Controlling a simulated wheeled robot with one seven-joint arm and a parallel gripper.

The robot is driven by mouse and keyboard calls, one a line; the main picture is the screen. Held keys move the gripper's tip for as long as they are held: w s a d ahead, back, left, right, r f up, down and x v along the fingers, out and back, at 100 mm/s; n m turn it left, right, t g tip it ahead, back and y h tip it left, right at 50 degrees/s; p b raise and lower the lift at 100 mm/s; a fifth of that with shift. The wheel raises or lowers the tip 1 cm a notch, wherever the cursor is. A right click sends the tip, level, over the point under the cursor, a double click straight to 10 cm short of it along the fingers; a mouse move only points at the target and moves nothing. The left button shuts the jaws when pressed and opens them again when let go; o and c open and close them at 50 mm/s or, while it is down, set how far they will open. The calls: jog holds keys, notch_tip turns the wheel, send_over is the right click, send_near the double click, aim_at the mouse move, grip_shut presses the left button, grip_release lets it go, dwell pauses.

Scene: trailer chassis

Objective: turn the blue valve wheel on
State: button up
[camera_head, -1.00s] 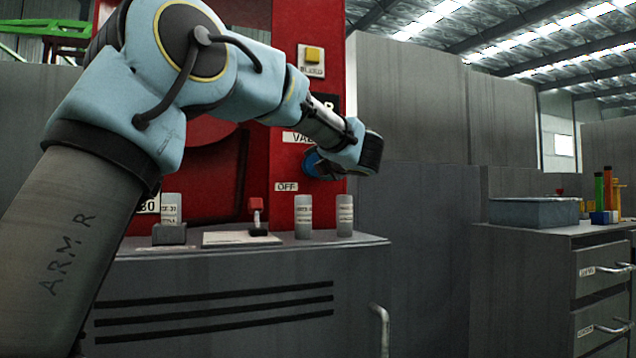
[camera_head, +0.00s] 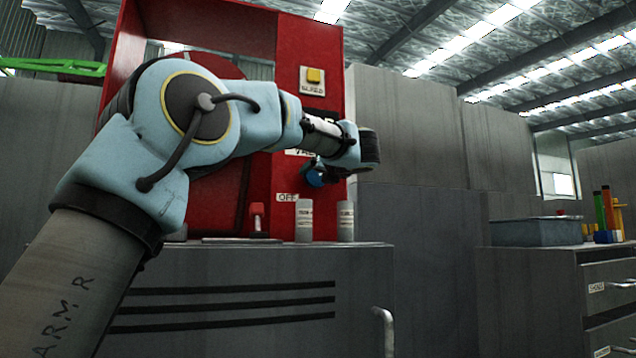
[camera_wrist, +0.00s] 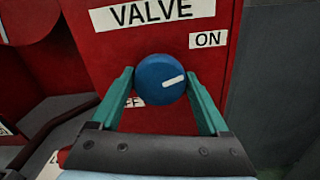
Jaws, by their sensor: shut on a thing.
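The blue valve wheel (camera_wrist: 152,78) sits on the red panel, with a white mark pointing right and slightly up. It also shows small in the head view (camera_head: 314,179). My gripper (camera_wrist: 159,82) has one green finger on each side of the wheel and is shut on it. The "ON" label (camera_wrist: 208,39) is up and right of the wheel. The "OFF" label (camera_wrist: 136,102) is below left, partly hidden by the wheel and left finger. The "VALVE" label (camera_wrist: 150,12) is above. In the head view my wrist hides part of the wheel's surroundings.
A yellow button (camera_head: 314,76) is higher on the red panel. Grey cylinders (camera_head: 304,220) and a red-topped part (camera_head: 257,216) stand on the grey cabinet (camera_head: 230,268) below. A grey bin (camera_head: 535,231) stands at the right.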

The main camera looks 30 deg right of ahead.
dwell(0.6)
jog(key=o, duration=1.2)
jog(key=shift+o, duration=0.2)
jog(key=shift+s, duration=0.1)
jog(key=s+a, duration=0.1)
jog(key=s, duration=0.9)
jog(key=shift+s+a, duration=0.15)
jog(key=shift+s, duration=0.1)
